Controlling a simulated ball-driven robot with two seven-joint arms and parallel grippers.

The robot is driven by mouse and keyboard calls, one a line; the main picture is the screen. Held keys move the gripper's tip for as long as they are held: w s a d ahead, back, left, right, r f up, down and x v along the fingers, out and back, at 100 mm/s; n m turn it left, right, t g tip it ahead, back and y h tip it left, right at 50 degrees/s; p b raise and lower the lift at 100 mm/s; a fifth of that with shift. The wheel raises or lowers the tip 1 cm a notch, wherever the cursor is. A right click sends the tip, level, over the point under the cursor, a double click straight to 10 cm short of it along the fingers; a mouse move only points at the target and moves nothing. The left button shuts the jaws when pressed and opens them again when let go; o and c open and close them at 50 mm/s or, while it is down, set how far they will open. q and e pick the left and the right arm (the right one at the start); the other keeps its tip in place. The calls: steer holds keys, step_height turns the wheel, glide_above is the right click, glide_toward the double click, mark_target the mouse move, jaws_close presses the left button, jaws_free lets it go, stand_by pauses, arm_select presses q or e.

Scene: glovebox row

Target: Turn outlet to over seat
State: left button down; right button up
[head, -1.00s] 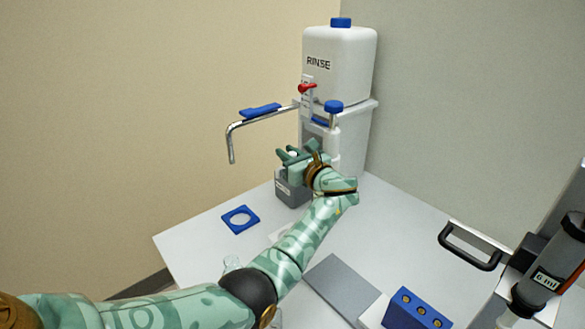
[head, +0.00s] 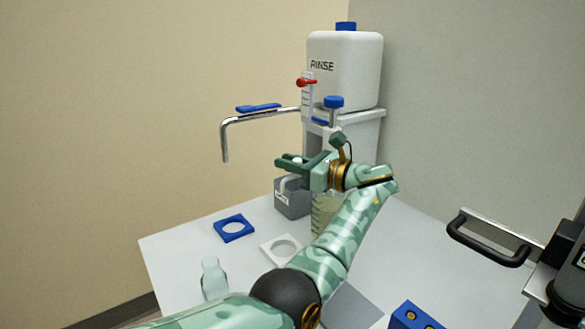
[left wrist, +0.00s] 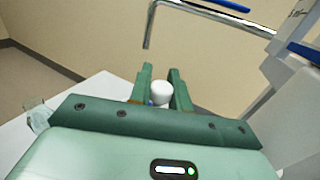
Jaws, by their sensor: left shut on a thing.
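The outlet is a chrome bent pipe (head: 262,118) with a blue lever (head: 258,107), coming from the white RINSE tank (head: 343,68). It points left and its end hangs down; it also shows in the left wrist view (left wrist: 150,25). A blue square ring (head: 234,228) and a white square ring (head: 281,249) lie on the table; I cannot tell which is the seat. My left gripper (head: 290,163) is right of and below the pipe end, apart from it. It is shut on a small white knob (left wrist: 160,92). My right gripper is not in view.
A grey block (head: 292,200) stands under my left gripper, beside a graduated bottle (head: 325,215) partly behind my arm. A clear bottle (head: 214,280) stands at the table's front left. A blue holder (head: 408,316) and a black handle (head: 488,245) are at right.

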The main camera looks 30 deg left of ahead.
arm_select(q)
steer(key=c, duration=1.3)
jaws_free()
steer(key=w+d+b, duration=0.1)
steer(key=d+b, duration=0.4)
steer(key=d, duration=1.1)
steer(key=shift+d, duration=0.2)
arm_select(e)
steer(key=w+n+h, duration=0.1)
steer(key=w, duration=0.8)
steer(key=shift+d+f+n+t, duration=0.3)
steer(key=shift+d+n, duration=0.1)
